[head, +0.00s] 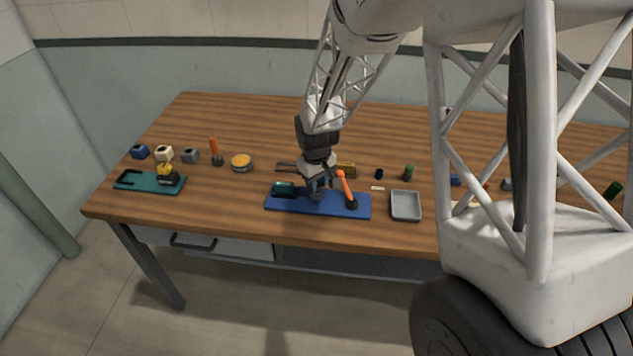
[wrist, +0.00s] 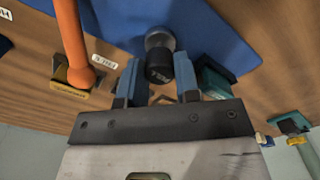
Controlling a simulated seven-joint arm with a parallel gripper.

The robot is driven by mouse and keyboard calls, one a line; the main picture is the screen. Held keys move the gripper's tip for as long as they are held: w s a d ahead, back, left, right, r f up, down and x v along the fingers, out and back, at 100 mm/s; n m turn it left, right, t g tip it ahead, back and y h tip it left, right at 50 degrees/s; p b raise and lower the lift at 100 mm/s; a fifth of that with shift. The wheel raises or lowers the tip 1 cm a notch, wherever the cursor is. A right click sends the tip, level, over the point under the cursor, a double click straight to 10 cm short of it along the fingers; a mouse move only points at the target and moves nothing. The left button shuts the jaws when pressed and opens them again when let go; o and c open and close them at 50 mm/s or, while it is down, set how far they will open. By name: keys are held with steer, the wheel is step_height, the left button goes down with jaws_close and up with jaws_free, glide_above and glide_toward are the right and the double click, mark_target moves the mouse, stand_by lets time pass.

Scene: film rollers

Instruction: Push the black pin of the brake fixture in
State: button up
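A blue plate (head: 330,211) lies near the front edge of the table, with an orange lever (head: 346,188) at its right and a teal block (head: 284,189) at its left. My gripper (head: 318,195) is over the middle of the plate, pointing down. In the wrist view, a black cylindrical knob (wrist: 159,73) with a grey collar stands out from the plate, between the two blue fingers of my gripper (wrist: 156,85). The fingers are apart. A gap shows at the left finger; contact at the right finger is unclear. In the head view my gripper hides the knob.
A grey tray (head: 405,205) stands right of the plate. A teal board (head: 135,180) with a yellow and black part lies at the far left. Several small blocks, a yellow round tin (head: 241,162) and a green cylinder (head: 409,172) stand behind. Bare wood lies between board and plate.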

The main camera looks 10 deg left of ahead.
jaws_close()
steer(key=shift+f, duration=0.85)
steer(key=o, duration=0.7)
jaws_free()
steer(key=shift+r, duration=0.15)
steer(key=shift+r, duration=3.8)
steer(key=shift+d, duration=0.1)
